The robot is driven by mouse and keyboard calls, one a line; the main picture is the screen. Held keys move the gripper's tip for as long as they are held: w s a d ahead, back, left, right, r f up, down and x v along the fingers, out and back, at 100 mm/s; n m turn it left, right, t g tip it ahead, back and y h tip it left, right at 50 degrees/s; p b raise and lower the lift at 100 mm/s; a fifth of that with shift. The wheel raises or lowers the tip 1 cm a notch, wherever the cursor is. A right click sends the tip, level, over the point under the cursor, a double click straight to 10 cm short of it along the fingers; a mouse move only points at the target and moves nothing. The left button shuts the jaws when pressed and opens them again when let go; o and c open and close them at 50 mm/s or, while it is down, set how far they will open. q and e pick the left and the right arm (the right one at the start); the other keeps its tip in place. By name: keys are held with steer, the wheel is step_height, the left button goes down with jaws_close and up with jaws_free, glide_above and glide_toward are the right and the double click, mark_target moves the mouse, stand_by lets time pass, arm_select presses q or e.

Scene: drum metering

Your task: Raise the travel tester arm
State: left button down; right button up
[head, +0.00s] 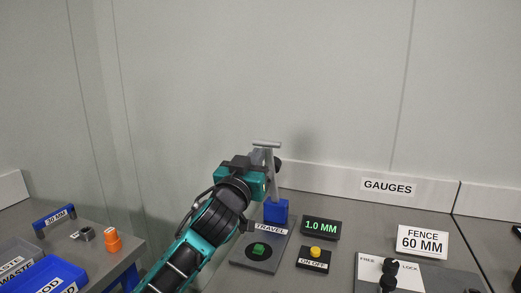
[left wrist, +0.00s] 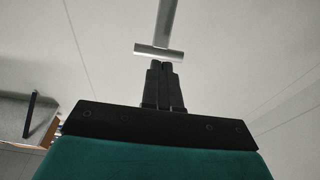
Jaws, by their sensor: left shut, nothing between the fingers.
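The travel tester stands on the bench, with a dark base plate (head: 243,262) labelled TRAVEL, a blue block (head: 276,211) and a green piece (head: 259,249) on a black disc. Its grey arm (head: 273,184) stands nearly upright from the blue block, with a crossbar handle (head: 266,143) at the top. My left gripper (head: 259,157) is up beside the top of the arm, just under the handle. In the left wrist view its shut, empty fingers (left wrist: 162,66) point at the crossbar (left wrist: 158,52). I cannot tell whether they touch it. My right gripper is not in view.
A display (head: 320,228) reads 1.0 MM, with a yellow ON OFF button (head: 315,252) below it. A FENCE 60 MM sign (head: 422,241) and a FREE/LOCK panel (head: 370,265) are at right. Blue bin (head: 62,275), orange part (head: 113,240) and metal ring (head: 86,234) are at left.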

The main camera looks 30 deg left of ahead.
mark_target(265, 142)
arm_select(q)
steer(key=shift+x, duration=1.45)
steer(key=shift+w+a+r+p, duration=0.1)
steer(key=shift+w+r+p, duration=0.4)
steer(key=shift+r+p, duration=0.05)
steer(key=shift+w+a, duration=0.1)
steer(key=shift+w, duration=0.3)
